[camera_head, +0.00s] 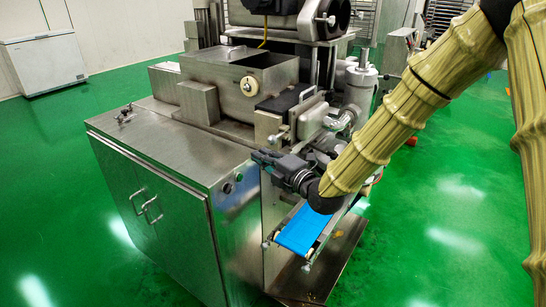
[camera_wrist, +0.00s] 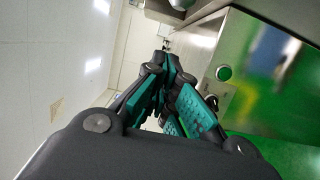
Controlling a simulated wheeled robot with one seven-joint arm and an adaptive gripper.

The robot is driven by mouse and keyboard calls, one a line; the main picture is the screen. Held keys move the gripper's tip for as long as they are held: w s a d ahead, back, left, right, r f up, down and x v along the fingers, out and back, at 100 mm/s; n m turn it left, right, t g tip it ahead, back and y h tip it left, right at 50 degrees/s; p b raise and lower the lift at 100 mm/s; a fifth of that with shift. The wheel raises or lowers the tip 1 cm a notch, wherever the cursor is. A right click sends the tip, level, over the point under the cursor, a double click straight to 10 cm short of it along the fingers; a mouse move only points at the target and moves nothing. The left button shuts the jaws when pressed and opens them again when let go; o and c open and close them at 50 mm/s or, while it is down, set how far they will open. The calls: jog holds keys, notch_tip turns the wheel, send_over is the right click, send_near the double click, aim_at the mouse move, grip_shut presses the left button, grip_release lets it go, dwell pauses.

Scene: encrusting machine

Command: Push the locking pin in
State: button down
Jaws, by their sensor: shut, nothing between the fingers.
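My gripper (camera_head: 258,156) is at the front of the steel encrusting machine (camera_head: 165,150), its fingers pointing left above the cabinet's top right corner. In the wrist view my gripper (camera_wrist: 166,62) has its dark and teal fingers together, with nothing between them. A small metal pin-like part (camera_head: 277,137) sticks out of the machine's side, a little above and right of the fingertips; I cannot tell whether it is the locking pin. The fingers look apart from it. No pin shows clearly in the wrist view.
The blue conveyor belt (camera_head: 300,230) lies below my gripper. A steel hopper box (camera_head: 240,80) stands above the cabinet. Open green floor (camera_head: 450,220) lies to the right; a white chest freezer (camera_head: 43,62) stands far left.

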aim_at(271, 142)
jog(key=w+p, duration=0.1)
jog(key=w, duration=0.1)
jog(key=w+d+p, duration=0.1)
jog(key=w, duration=0.1)
jog(key=shift+d+p, duration=0.2)
jog(key=shift+p, duration=0.15)
jog(key=shift+d, duration=0.1)
jog(key=w+d+b, duration=0.2)
jog(key=shift+w+f+b, duration=0.1)
jog(key=shift+w+b, duration=0.25)
jog(key=shift+a, duration=0.1)
dwell(0.3)
